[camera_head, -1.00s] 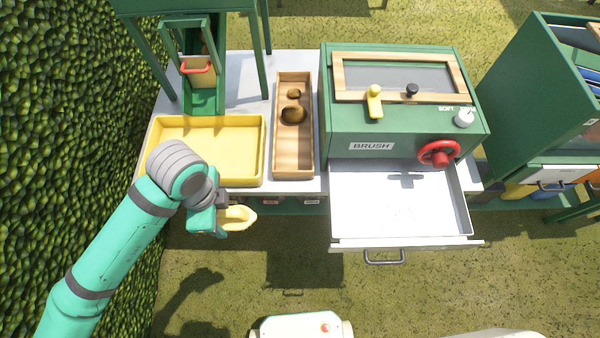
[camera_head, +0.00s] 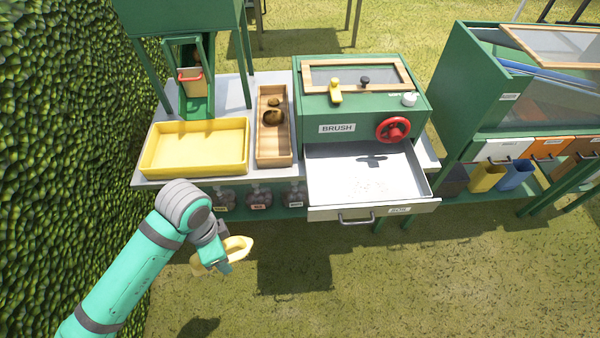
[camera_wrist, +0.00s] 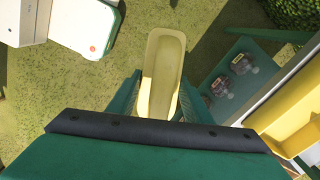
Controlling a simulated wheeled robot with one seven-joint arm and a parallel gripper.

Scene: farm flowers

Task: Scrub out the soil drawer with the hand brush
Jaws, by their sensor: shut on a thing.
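The soil drawer (camera_head: 345,187) is pulled out of the green machine marked BRUSH (camera_head: 312,118). Its pale floor has faint specks and a dark cross-shaped mark or shadow near the back. My gripper (camera_head: 222,262) is shut on a yellow scoop (camera_head: 238,248), in the air in front of the bench, left of the drawer and apart from it. In the wrist view the scoop (camera_wrist: 160,75) is a long, hollow trough between the fingers (camera_wrist: 160,100). I cannot make out a hand brush for certain.
A yellow tray (camera_head: 195,170) and a wooden tray (camera_head: 264,157) holding brown, rounded things stand on the bench left of the machine. A red handwheel (camera_head: 393,130) sits above the drawer. Jars (camera_head: 258,197) stand below. Open grass lies in front; a hedge rises at left.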

